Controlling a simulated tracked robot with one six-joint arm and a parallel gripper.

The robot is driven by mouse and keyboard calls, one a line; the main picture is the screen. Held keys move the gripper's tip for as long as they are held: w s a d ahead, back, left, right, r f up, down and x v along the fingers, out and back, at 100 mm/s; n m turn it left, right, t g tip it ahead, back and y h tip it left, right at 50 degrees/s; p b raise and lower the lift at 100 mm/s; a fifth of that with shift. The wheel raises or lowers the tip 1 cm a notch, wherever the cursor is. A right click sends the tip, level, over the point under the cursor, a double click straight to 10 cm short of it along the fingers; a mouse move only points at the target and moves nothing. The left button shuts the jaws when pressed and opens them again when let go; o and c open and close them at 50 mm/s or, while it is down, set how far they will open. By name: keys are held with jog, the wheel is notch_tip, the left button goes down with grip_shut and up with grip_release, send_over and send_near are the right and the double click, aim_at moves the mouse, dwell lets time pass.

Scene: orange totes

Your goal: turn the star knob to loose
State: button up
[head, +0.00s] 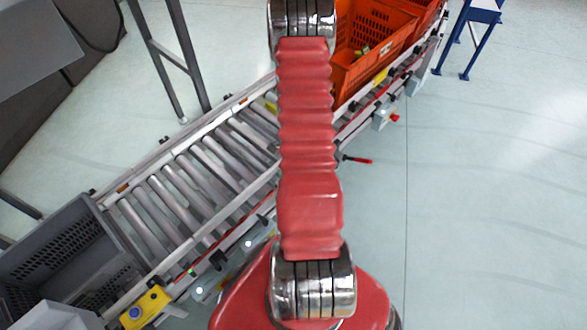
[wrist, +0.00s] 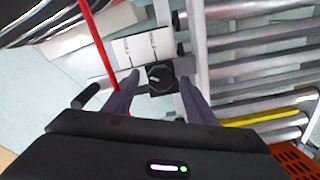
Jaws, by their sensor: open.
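The star knob (wrist: 160,77) is a dark, black knob with a light mark on its face, in the wrist view on the edge of the conveyor rail. My gripper (wrist: 158,84) is open, with one finger on each side of the knob. Small gaps show between the fingers and the knob, and I cannot tell whether the tips reach down to its depth. In the head view my arm covers the middle, and neither my gripper nor the star knob can be made out.
A white plate with dark marks (wrist: 145,47) lies beside the knob. A thin red rod (wrist: 97,45) passes to the left. Conveyor rollers (wrist: 262,48) lie to the right. An orange tote (head: 365,70) and a grey crate (head: 70,250) stand on the conveyor.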

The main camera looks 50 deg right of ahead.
jog(key=shift+f, duration=0.25)
jog(key=shift+c, duration=0.2)
jog(key=c, duration=0.9)
jog(key=shift+a, duration=0.35)
jog(key=shift+c, duration=0.5)
jog(key=shift+d, duration=0.2)
jog(key=shift+s, duration=0.1)
jog(key=shift+d+n, duration=0.1)
jog(key=shift+n, duration=0.3)
